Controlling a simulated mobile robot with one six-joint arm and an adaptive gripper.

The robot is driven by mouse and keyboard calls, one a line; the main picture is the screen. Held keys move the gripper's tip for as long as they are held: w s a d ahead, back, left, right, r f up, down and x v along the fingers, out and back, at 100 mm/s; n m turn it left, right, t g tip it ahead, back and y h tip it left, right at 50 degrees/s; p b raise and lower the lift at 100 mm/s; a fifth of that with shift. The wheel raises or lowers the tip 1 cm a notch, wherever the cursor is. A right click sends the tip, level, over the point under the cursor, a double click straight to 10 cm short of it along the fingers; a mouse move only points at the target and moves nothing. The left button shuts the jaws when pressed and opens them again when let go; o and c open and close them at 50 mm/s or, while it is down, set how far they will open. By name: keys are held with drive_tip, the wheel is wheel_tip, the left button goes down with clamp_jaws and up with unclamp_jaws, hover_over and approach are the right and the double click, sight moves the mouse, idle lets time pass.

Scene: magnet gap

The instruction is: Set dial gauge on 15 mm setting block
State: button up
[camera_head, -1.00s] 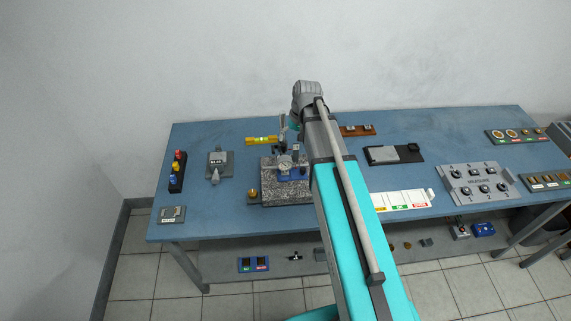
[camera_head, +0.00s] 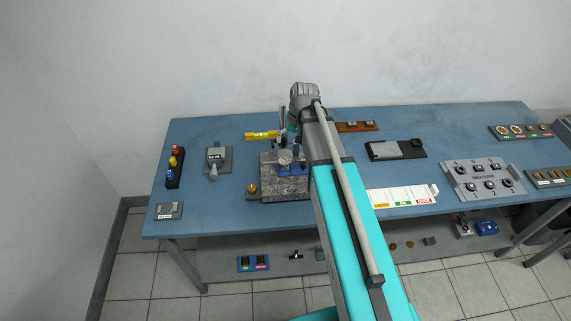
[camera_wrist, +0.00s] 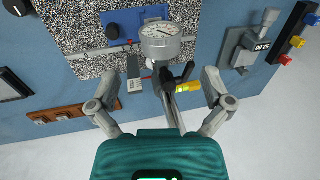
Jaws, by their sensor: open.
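The dial gauge (camera_head: 285,157) has a round white face and stands over the speckled granite plate (camera_head: 272,188). In the wrist view the dial gauge (camera_wrist: 161,42) lies ahead of my gripper (camera_wrist: 158,80), on a stand with a post and a dark clamp. My gripper is open, its two fingers apart on either side of the stand; I see nothing held. A blue fixture (camera_wrist: 120,27) sits on the plate beside the gauge. A small grey piece (camera_wrist: 136,75) with a marked face is near the plate's edge. I cannot tell which piece is the 15 mm setting block.
A grey device with a display (camera_head: 217,160) and a stand of coloured knobs (camera_head: 175,167) are at the left. A yellow level (camera_head: 262,135) lies behind the plate.

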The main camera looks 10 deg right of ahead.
sight(287, 155)
drive_tip(key=shift+w+a+f+b, duration=0.1)
drive_tip(key=shift+a+f+b, duration=0.2)
drive_tip(key=shift+f+b, duration=1.25)
drive_tip(key=shift+a+f+b, duration=0.35)
drive_tip(key=shift+f+b, duration=1.1)
drive_tip(key=shift+f, duration=0.15)
drive_tip(key=shift+w+a+f+b, duration=0.1)
drive_tip(key=shift+a+f+b, duration=0.2)
drive_tip(key=shift+f+b, duration=1.25)
drive_tip(key=c, duration=0.9)
drive_tip(key=shift+c, duration=0.2)
